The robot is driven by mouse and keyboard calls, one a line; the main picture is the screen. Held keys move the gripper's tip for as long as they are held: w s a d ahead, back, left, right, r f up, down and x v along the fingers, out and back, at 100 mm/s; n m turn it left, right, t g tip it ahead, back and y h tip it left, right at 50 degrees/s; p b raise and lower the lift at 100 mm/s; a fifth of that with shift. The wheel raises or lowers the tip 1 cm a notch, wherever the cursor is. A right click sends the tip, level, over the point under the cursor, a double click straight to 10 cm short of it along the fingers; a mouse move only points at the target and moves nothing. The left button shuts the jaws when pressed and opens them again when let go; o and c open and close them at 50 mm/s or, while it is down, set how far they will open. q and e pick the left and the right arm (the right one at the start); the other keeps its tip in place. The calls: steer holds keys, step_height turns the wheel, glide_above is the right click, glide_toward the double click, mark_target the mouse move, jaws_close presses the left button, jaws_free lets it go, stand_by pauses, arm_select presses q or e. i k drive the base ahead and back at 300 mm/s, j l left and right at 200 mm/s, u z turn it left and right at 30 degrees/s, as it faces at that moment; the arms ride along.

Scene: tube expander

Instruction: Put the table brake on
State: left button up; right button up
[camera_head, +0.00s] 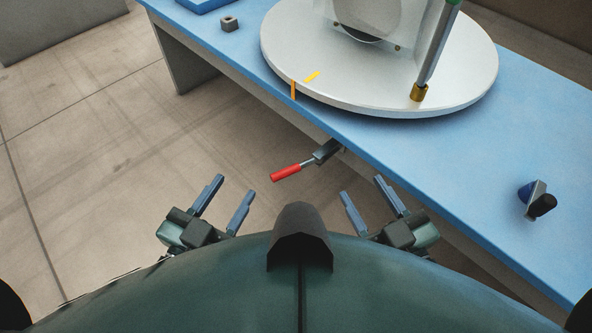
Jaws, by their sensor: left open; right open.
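The table brake is a lever with a red handle (286,172) on a dark bracket (326,151) under the front edge of the blue table (430,170). The handle sticks out from the edge toward me and to the left. The round silver turntable (350,98) sits on the table above it. My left gripper (226,187) is open and empty, left of and a little below the red handle. My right gripper (362,187) is open and empty, right of the handle. Neither gripper touches the lever.
A machine with a slanted grey and green tube (436,50) stands on the turntable. Yellow marks (312,76) show on the turntable's rim area. A blue and black object (537,200) sits at the table's right. A small grey block (229,23) lies at the back left. The floor left of the table is clear.

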mark_target(275, 176)
steer(key=j+z, duration=0.4)
steer(key=k+j+z, duration=0.1)
steer(key=z, duration=0.3)
